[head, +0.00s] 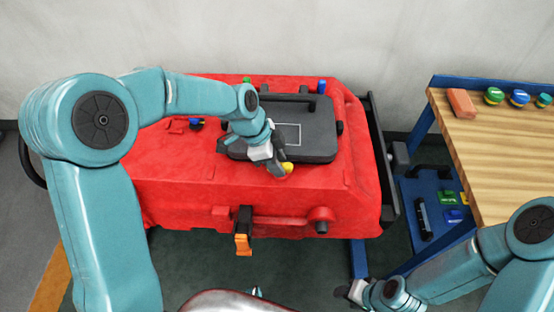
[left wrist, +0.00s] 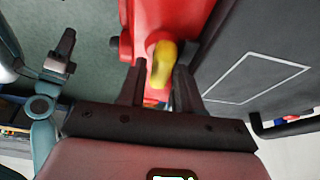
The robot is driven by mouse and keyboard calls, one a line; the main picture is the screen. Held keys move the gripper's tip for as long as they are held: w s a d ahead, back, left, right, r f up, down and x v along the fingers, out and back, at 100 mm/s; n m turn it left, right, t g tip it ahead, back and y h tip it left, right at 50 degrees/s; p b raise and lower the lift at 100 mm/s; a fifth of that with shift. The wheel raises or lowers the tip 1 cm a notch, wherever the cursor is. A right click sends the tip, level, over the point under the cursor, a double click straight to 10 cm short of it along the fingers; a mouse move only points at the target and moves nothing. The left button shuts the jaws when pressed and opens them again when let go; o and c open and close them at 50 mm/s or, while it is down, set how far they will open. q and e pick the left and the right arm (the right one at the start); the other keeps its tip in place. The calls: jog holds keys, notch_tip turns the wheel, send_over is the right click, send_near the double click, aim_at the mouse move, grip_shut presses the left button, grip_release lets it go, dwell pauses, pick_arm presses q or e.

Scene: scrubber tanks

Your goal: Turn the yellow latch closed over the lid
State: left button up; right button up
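The dark grey lid (head: 318,130), with a white outlined rectangle, lies flat on the red tank (head: 180,180). The lid also shows at the right in the left wrist view (left wrist: 225,110). The yellow latch (head: 288,168) is at the lid's front edge, partly hidden by my left gripper (head: 279,171). In the left wrist view the yellow latch (left wrist: 162,60) appears between the lines of my two dark fingers (left wrist: 160,80), with gaps beside it. The left gripper is open; contact with the latch cannot be told. My right gripper (head: 357,292) is low, away from the tank; its fingers are too small to judge.
An orange-and-black clip (head: 243,238) hangs on the tank's front. A wooden-topped bench (head: 500,150) stands at the right, with a brick-coloured block (head: 462,103) and several coloured pieces. A blue shelf (head: 425,190) holds small items. A blue peg (head: 321,87) stands behind the lid.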

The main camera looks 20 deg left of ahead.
pick_arm(q)
jog(key=shift+w, duration=0.1)
jog(key=shift+c, duration=0.6)
grip_shut()
